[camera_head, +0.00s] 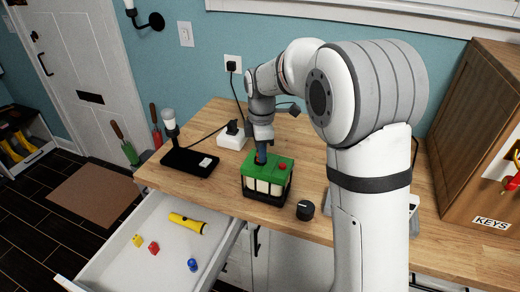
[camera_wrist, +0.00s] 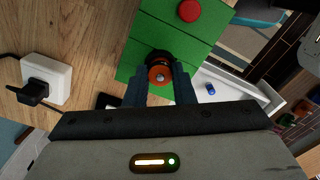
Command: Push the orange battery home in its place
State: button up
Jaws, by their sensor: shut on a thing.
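The orange battery (camera_wrist: 159,75), with a dark ring and a pale metal centre, shows end-on between my fingertips in the wrist view. My gripper (camera_wrist: 159,84) is shut on it; the gripper also shows in the head view (camera_head: 261,154), pointing down. The battery is over or in the green-topped holder (camera_head: 275,164), near the left end of its top; how deep it sits is hidden. The holder has a black frame and pale cells below, and its green top (camera_wrist: 165,36) bears a red button (camera_wrist: 190,10).
The holder stands near the counter's front edge. A black knob (camera_head: 305,210) is to its right, a black lamp base (camera_head: 189,162) and a white plug block (camera_head: 233,136) to its left. The open drawer (camera_head: 150,245) holds a yellow flashlight (camera_head: 187,223) and small coloured pieces.

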jog(key=o, duration=0.9)
jog(key=c, duration=0.4)
jog(key=shift+r+p, duration=2.9)
jog(key=shift+r, duration=1.15)
